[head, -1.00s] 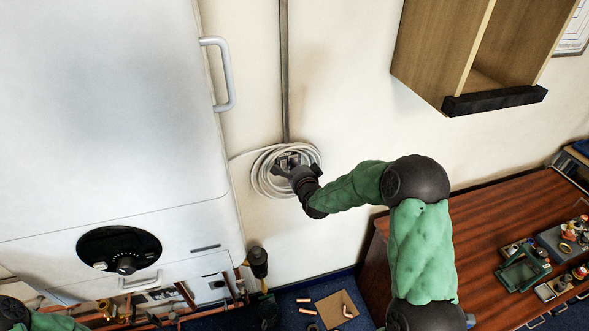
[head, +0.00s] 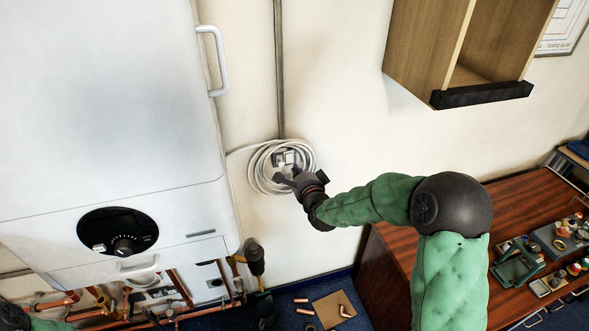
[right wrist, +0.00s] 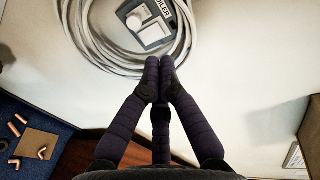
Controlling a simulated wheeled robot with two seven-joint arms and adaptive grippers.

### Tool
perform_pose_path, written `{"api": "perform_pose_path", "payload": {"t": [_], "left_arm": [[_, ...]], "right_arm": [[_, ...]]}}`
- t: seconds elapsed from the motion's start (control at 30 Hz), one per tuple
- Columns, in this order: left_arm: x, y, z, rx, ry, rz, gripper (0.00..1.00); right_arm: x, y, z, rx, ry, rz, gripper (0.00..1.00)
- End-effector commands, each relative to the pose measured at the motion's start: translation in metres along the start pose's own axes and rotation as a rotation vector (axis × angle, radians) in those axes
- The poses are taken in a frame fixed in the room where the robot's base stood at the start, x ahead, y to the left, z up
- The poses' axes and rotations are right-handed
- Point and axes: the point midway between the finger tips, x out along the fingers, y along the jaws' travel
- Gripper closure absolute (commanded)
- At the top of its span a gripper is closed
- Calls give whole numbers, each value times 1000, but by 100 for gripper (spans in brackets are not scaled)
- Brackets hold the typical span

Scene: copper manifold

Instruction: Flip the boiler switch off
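The boiler switch (head: 286,158) is a small grey and white plate on the wall, ringed by a coil of pale cable (head: 256,171). My right gripper (head: 287,180) is just below the switch, in front of the coil's lower part. In the right wrist view its dark fingertips (right wrist: 159,75) are together, with nothing seen between them, below the plate. Whether they touch the cable I cannot tell. My left gripper is not in view; only part of my left arm shows at the lower left.
The white boiler (head: 110,90) with its black dial (head: 117,232) fills the left. A wooden wall cabinet (head: 465,45) hangs at the upper right. A brown workbench (head: 400,250) with tools stands at the lower right. Copper pieces (head: 304,300) lie on the blue floor.

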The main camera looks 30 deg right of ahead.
Motion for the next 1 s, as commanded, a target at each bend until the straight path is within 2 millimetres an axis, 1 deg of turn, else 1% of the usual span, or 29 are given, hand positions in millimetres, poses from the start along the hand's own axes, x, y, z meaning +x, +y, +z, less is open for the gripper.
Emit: {"api": "perform_pose_path", "payload": {"t": [0.03, 0.1, 0.2, 0.33, 0.5, 1.0], "left_arm": [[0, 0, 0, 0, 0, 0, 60], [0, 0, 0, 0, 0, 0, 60], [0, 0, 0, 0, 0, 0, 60], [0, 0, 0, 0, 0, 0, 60], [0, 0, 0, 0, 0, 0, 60], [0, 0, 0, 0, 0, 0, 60]], "right_arm": [[-8, -2, 0, 0, 0, -1, 100], [-16, -3, 0, 0, 0, 0, 100], [-26, -5, 0, 0, 0, 1, 100], [-34, -7, 0, 0, -1, 1, 100], [-38, -7, 0, 0, -1, 2, 100], [-37, -6, 1, -2, -2, 4, 100]]}}
